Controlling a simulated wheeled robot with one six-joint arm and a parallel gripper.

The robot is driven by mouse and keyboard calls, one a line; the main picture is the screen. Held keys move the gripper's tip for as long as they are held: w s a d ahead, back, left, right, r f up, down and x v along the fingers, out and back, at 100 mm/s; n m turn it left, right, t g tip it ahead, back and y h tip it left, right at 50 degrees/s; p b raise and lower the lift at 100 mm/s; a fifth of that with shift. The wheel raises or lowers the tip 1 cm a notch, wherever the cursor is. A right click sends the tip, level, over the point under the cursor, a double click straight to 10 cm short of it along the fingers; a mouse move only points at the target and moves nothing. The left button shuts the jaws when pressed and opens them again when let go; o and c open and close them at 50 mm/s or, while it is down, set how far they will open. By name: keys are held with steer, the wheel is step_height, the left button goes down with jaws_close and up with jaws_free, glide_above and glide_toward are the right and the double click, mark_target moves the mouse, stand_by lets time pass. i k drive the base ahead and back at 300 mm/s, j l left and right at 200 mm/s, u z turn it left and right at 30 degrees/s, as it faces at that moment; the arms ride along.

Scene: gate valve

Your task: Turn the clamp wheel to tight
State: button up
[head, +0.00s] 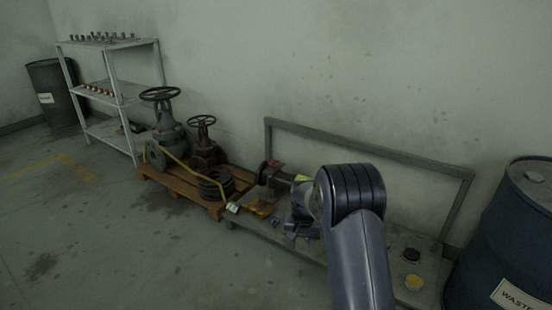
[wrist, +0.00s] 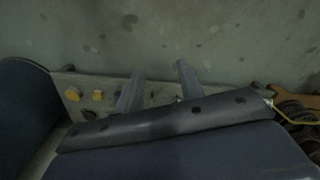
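A valve assembly (head: 278,174) with a dark flange and a reddish top part sits at the left end of a low grey bench (head: 428,240). I cannot pick out the clamp wheel; my arm covers the middle of the bench in the head view. My gripper (head: 300,228) is low over the bench, right of the flange, partly hidden by my wrist. In the wrist view, my gripper (wrist: 158,84) has two fingers standing apart with nothing visible between them. Whether it touches anything cannot be told.
A blue waste drum (head: 510,235) stands right. A pallet (head: 180,182) with valves stands left. The floor (head: 130,240) at front left is clear.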

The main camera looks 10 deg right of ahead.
mark_target(274, 164)
steer(key=i+j+z, duration=0.15)
steer(key=i+j, duration=0.15)
steer(key=i+j+z, duration=0.15)
steer(key=i+j, duration=0.2)
steer(key=i, duration=0.15)
steer(key=i+j+z, duration=0.15)
steer(key=i+j, duration=0.25)
steer(key=i+j+z, duration=0.15)
steer(key=i+j, duration=0.2)
steer(key=i+j+z, duration=0.2)
steer(key=i+j, duration=0.15)
steer(key=j, duration=0.2)
steer(key=i+j+z, duration=0.15)
steer(key=i+j, duration=0.15)
steer(key=j, duration=0.25)
